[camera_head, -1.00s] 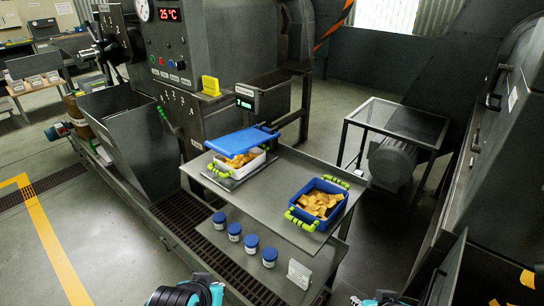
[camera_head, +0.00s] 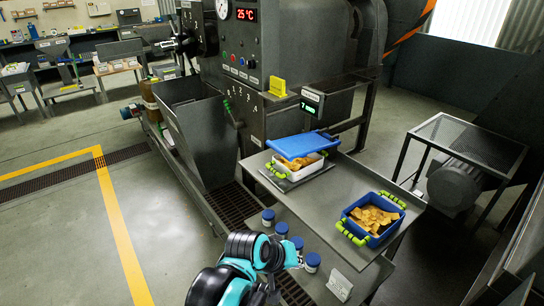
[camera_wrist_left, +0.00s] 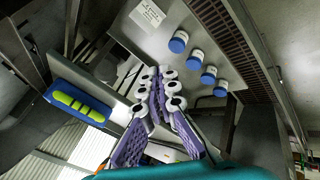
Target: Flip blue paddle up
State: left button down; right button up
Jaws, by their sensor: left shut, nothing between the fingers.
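A flat blue panel (camera_head: 302,145), the only paddle-like blue part I see, lies nearly level over a white tray of yellow-orange chips (camera_head: 298,162) on the metal shelf. A dark bracket-like part is at its right end. My left gripper (camera_head: 266,296) is low in the head view, in front of the shelf and well apart from the panel; its fingers are partly hidden there. In the left wrist view the purple fingers of the left gripper (camera_wrist_left: 158,84) are shut with nothing between them. The panel cannot be made out in that view. My right gripper is out of view.
A blue bin with green handles (camera_head: 345,212) holds chips at the shelf's right. Several blue-lidded jars (camera_head: 312,262) and a white card (camera_head: 339,286) sit on a lower ledge. A sloped metal hopper (camera_head: 203,140) stands left. A small display (camera_head: 311,102) is above the panel.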

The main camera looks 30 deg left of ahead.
pick_arm(q)
jog(key=w+a+r+n+t+h+p, duration=0.4)
jog(key=w+a+r+n, duration=0.4)
jog(key=w+a+n, duration=0.55)
jog(key=a+r+n+t+p, duration=0.2)
jog(key=a+r+n+t, duration=0.1)
jog(key=a+n, duration=0.8)
jog(key=shift+r+t, duration=0.35)
jog(key=shift+t, duration=0.55)
jog(key=shift+h, duration=0.3)
jog(key=b+x, duration=0.1)
jog(key=x, duration=0.9)
jog(key=shift+b, duration=0.4)
jog(key=shift+r, duration=0.1)
